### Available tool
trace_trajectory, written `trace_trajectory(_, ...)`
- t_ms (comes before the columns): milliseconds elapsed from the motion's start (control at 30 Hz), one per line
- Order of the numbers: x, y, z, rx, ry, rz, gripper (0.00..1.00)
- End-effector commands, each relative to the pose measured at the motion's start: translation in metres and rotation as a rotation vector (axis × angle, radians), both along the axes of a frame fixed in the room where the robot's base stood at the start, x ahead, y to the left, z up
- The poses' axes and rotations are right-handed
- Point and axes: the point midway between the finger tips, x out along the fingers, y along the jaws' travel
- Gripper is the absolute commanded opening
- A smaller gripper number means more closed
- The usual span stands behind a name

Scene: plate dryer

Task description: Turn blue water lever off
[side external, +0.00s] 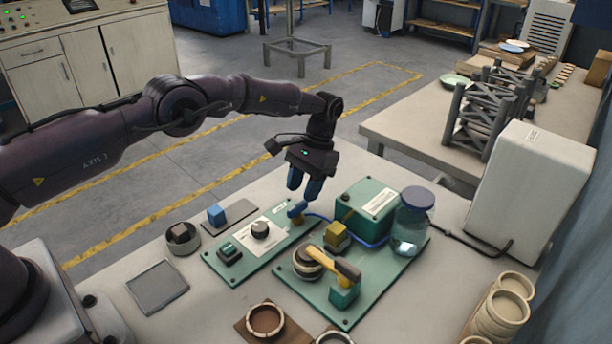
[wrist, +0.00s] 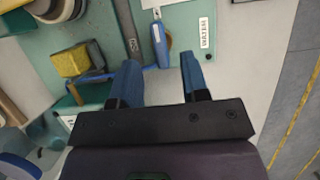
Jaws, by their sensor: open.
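The blue water lever (side external: 298,209) sits at the far right end of a green panel (side external: 222,273). In the wrist view the blue lever (wrist: 160,45) lies lengthwise beside a plate labelled WATER (wrist: 204,32), with a round brass-coloured base partly behind it. My gripper (side external: 304,188) points down just above the lever, its blue fingers open. In the wrist view my gripper (wrist: 161,66) has one finger on each side of the lever's line, with nothing held between them. Whether a finger touches the lever I cannot tell.
A second green board carries a green box (side external: 367,208), a jar (side external: 412,222), a yellow block (side external: 337,234) and a yellow-handled part (side external: 330,262). A blue hose (side external: 345,228) runs close to the lever.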

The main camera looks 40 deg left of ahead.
Motion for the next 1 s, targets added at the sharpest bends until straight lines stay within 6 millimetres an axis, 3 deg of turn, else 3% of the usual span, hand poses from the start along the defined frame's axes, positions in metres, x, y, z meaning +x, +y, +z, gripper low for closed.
trace_trajectory(233,0.011,0.000,0.026,0.001,0.000,-0.001,0.41)
trace_trajectory(533,0.014,0.000,0.035,0.001,0.002,-0.001,0.41)
trace_trajectory(833,0.018,0.000,0.033,-0.003,-0.025,-0.003,0.41)
trace_trajectory(1000,0.007,0.000,0.004,-0.004,-0.011,-0.012,0.41)
